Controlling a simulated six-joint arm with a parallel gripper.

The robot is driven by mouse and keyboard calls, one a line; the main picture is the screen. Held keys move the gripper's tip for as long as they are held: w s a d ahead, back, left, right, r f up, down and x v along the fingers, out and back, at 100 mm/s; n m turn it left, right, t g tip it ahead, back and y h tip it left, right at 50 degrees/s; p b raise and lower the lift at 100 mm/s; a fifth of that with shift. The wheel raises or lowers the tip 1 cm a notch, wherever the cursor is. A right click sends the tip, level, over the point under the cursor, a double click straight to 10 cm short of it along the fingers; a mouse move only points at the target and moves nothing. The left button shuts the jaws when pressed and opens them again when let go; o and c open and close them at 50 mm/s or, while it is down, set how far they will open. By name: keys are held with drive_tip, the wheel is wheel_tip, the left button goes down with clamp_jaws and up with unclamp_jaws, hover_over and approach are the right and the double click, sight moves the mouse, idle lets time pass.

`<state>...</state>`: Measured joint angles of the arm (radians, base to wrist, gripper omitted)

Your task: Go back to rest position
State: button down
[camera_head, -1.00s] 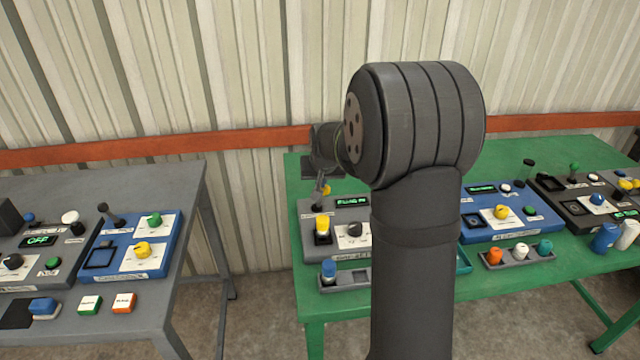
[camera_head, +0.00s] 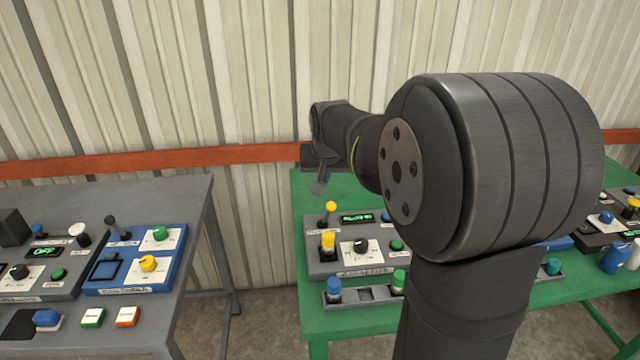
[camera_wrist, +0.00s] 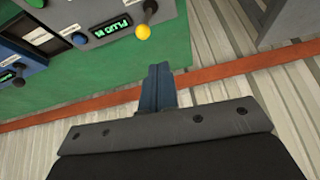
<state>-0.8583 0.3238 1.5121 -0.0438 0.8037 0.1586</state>
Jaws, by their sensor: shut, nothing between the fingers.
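My gripper (camera_wrist: 158,88) is shut and empty in the wrist view, its two fingers together above the edge of the green table (camera_wrist: 95,92) and the wall. In the head view my gripper (camera_head: 321,182) is small and partly hidden by my wrist, in the air above the back left of the green table (camera_head: 345,190). My arm's large dark joint fills the right middle of the head view and hides much of that table.
A grey panel (camera_head: 319,260) with a yellow-knobbed lever (camera_head: 331,207) stands below my gripper, with a tray (camera_head: 365,294) in front. A grey table (camera_head: 185,200) with panels stands left, across a gap. The corrugated wall (camera_head: 260,70) with an orange rail (camera_head: 230,155) is close behind.

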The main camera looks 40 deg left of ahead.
drive_tip(key=shift+d+r, duration=0.2)
drive_tip(key=shift+r, duration=0.15)
drive_tip(key=shift+f, duration=0.1)
drive_tip(key=d+x, duration=0.1)
drive_tip(key=x, duration=1.1)
drive_tip(key=shift+w+f, duration=0.4)
